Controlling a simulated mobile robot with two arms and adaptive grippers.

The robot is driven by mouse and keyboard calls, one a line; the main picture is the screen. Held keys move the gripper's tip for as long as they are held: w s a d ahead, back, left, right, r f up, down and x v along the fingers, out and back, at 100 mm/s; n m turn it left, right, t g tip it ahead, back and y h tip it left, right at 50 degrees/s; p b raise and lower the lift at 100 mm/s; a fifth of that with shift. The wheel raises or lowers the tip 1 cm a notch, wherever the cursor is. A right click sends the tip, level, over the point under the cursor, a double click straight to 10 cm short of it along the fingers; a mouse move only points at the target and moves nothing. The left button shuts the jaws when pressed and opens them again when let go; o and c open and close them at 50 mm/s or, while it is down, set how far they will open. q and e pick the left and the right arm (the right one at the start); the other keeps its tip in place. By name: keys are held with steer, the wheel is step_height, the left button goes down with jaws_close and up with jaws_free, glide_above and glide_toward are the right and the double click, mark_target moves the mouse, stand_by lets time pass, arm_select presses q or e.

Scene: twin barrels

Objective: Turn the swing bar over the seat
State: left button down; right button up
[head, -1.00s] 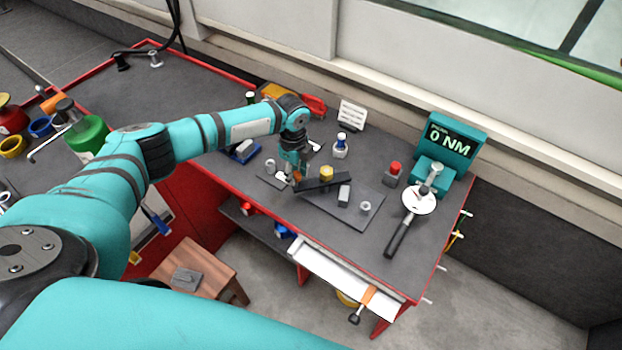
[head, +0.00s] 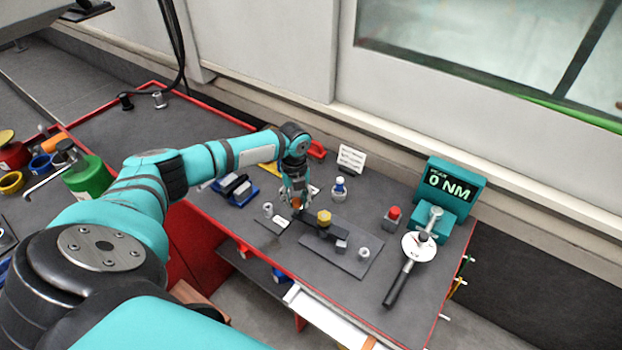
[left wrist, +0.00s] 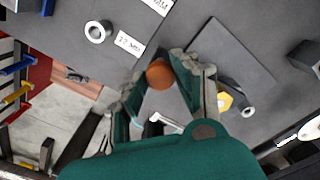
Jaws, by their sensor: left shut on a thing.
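The dark swing bar (head: 315,220) lies over a flat grey plate (head: 357,268) on the bench, with a yellow hex piece (head: 324,217) on it. The yellow piece also shows in the left wrist view (left wrist: 225,101). The bar's lower-right end overlaps a small grey block (head: 342,247) in the picture; I cannot tell whether it touches it or whether that block is the seat. My left gripper (head: 297,203) is shut on the orange knob (left wrist: 159,74) at the bar's upper-left end. My right gripper is out of view.
A light ring (head: 363,254) sits on the plate right of the block. A blue-and-white bottle (head: 339,190), a red-topped button box (head: 393,217) and a teal gauge reading 0 NM (head: 448,188) stand behind. A dial wrench (head: 408,268) lies right.

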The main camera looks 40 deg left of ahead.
arm_select(q)
steer(key=shift+w+m, duration=0.2)
steer(key=shift+m, duration=0.1)
steer(key=c, duration=1)
jaws_free()
step_height(320, 180, up, 12)
